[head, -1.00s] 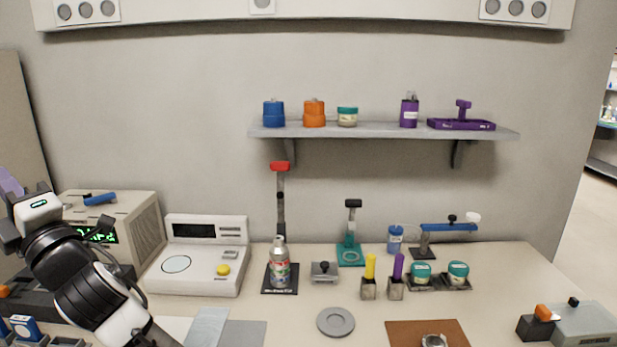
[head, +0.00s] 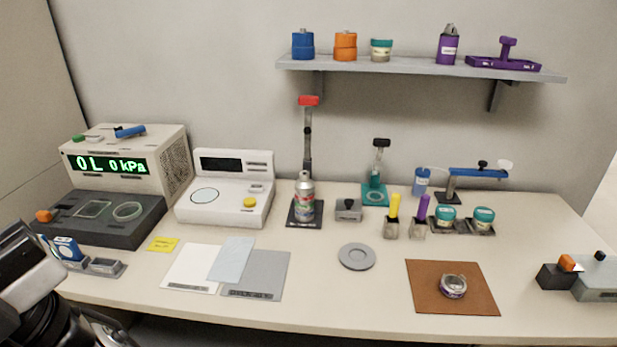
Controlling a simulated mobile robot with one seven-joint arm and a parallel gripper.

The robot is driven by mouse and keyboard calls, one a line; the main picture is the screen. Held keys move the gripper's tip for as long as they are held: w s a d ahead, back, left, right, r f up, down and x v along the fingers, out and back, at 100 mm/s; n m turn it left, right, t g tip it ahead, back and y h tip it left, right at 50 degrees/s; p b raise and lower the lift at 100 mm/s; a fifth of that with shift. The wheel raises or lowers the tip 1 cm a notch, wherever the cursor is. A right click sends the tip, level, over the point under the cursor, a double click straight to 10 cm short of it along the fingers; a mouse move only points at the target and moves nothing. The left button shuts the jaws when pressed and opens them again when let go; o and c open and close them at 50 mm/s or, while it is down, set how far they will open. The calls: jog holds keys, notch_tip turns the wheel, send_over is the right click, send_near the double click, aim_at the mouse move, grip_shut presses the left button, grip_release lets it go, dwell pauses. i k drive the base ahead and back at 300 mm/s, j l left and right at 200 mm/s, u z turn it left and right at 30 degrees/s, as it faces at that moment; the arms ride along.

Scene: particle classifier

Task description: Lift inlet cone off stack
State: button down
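A silver stack (head: 304,207) with a colored band stands upright on a small black base left of the middle of the bench. Its top narrows to a grey cone-like piece (head: 304,179), which seems to be the inlet cone; it sits on the stack. The seam between cone and stack is too small to make out. The end of my arm (head: 28,268) shows only in part at the lower left corner, far from the stack. My fingertips cannot be made out, so I cannot tell whether they are open or shut.
A red-topped post (head: 308,135) stands close behind the stack. A white instrument (head: 227,190) is to its left and a small grey block (head: 348,210) to its right. A shelf (head: 420,66) hangs above.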

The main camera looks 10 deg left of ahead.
aim_at(305, 185)
jog(key=l+u, duration=0.2)
jog(key=u, duration=0.4)
jog(key=l+u, duration=0.5)
jog(key=l, duration=1.05)
jog(key=k+l+u, duration=0.1)
jog(key=l, duration=0.45)
jog(key=i+l, duration=0.35)
jog(key=i, duration=0.05)
